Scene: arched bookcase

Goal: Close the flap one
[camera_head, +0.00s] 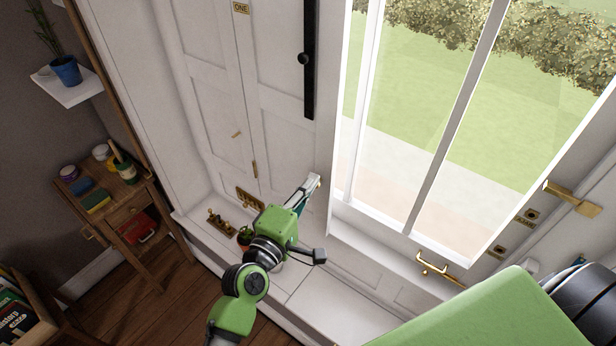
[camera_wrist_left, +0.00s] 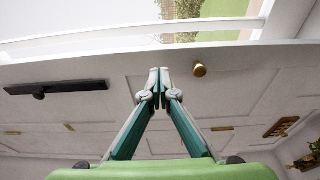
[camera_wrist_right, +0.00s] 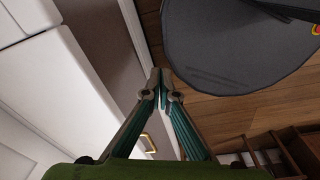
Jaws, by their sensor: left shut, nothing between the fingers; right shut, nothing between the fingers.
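A white panelled shutter flap (camera_head: 285,110) stands left of the window in the head view, folded at hinges against the recess. A small plate reading "ONE" (camera_head: 241,7) is at its top. A black vertical bar with a round knob (camera_head: 303,59) is fixed to it; it also shows in the left wrist view (camera_wrist_left: 60,88). My left gripper (camera_head: 316,182) is shut and empty at the flap's lower free edge. In the left wrist view its tips (camera_wrist_left: 160,78) are just left of a brass knob (camera_wrist_left: 199,70); contact is unclear. My right gripper (camera_wrist_right: 162,80) is shut and empty, above the floor.
The tall window (camera_head: 400,130) is right of the flap, with a brass handle (camera_head: 438,268) on its lower frame. A white sill bench runs below, with a potted plant (camera_head: 245,236) beside my left arm. A wooden side table (camera_head: 130,190) stands left.

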